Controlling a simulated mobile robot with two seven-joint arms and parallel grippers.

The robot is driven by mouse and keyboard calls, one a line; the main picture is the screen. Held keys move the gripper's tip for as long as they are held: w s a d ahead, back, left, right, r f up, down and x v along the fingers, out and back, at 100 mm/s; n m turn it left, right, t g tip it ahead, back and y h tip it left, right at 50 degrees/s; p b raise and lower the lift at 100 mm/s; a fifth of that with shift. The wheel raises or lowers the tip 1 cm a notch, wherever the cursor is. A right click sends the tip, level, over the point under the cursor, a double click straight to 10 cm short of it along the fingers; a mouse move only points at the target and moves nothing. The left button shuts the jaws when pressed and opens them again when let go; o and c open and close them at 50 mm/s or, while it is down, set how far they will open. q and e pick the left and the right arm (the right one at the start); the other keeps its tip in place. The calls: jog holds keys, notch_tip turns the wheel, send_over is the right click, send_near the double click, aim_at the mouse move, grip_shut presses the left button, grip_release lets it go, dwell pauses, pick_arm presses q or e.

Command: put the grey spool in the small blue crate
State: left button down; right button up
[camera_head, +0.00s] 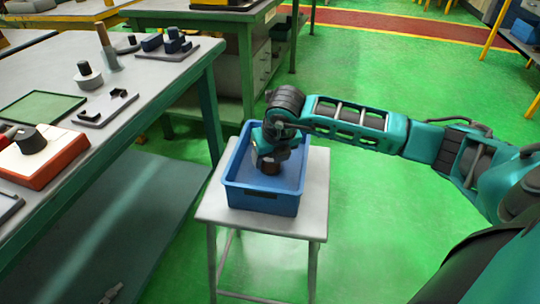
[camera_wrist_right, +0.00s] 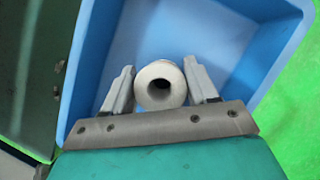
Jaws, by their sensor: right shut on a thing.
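The small blue crate (camera_head: 262,200) stands on a small light-topped stand. My right gripper (camera_head: 270,165) reaches down into the crate from above. In the right wrist view the grey spool (camera_wrist_right: 161,83) sits between the two fingers of my right gripper (camera_wrist_right: 160,88), end-on with its dark centre hole showing. The fingers are shut on it. The crate's blue floor and walls (camera_wrist_right: 82,60) surround it in that view. Whether the spool touches the crate floor cannot be told. In the head view my own wrist hides the spool. My left gripper is not in view.
The stand (camera_head: 315,195) has a narrow bare rim around the crate. A workbench (camera_head: 125,120) on the left holds a red-sided box (camera_head: 45,165), a green-topped tray (camera_head: 40,108) and several small parts. Green floor is open right of the stand.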

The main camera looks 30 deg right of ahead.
jog(key=shift+f, duration=0.15)
jog(key=o, duration=1)
jog(key=shift+o, duration=0.2)
jog(key=shift+r, duration=0.2)
jog(key=p+v, duration=0.2)
jog(key=v, duration=1)
